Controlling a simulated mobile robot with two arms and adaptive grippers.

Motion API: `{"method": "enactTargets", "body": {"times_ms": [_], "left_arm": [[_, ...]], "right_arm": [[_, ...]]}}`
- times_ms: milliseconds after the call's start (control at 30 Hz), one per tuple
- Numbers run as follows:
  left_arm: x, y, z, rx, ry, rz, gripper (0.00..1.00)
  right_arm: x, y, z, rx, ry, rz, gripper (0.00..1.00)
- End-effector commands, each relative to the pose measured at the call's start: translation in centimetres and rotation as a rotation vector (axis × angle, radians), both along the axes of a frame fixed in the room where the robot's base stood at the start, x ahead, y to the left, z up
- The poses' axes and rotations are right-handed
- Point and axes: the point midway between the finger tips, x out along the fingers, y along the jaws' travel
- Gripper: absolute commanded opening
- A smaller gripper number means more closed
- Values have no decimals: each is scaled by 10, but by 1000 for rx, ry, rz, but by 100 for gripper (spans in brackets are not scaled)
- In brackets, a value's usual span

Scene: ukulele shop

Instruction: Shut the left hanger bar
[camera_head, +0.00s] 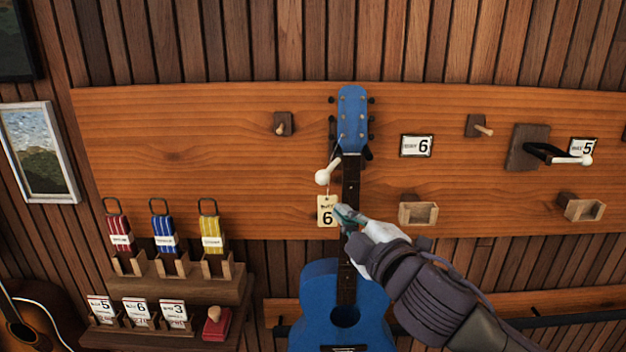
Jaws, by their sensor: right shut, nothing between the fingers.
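A blue ukulele (346,290) hangs upright on the wooden wall board, its blue headstock at the left hanger. The hanger itself is mostly hidden behind the headstock. The left hanger bar (326,173), with a white rounded knob, shows just left of the neck. A cream tag marked 6 (327,211) hangs on a string below the knob. My right gripper (341,214) is shut and empty, below the bar, in front of the neck and at the tag's right edge; I cannot tell whether it touches either. My left gripper is not in view.
A second hanger (528,147) with a black arm and white knob stands at the right. Wooden pegs, card 6 (416,145) and a small wooden holder (418,213) are on the board. A shelf (190,286) with colored straps stands lower left.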

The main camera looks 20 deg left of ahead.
Motion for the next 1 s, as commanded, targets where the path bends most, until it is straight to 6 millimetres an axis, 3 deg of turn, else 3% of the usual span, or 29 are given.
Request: {"method": "enactTargets", "body": {"times_ms": [33, 100, 200, 300, 467, 833, 1000], "left_arm": [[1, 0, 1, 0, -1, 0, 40], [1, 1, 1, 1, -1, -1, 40], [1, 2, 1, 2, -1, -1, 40], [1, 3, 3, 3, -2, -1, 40], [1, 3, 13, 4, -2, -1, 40], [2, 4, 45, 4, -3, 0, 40], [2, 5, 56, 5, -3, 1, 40]], "right_arm": [[-26, 8, 24, -41, -75, 42, 0], [-52, 15, 40, -84, -142, 79, 0], [-73, 19, 51, -120, -193, 109, 0], [-79, 23, 54, -132, -209, 118, 0], [-66, 37, 58, -132, -207, 119, 0], [-12, 94, 64, -131, -207, 118, 0], [1, 70, 58, -132, -206, 116, 0]]}}
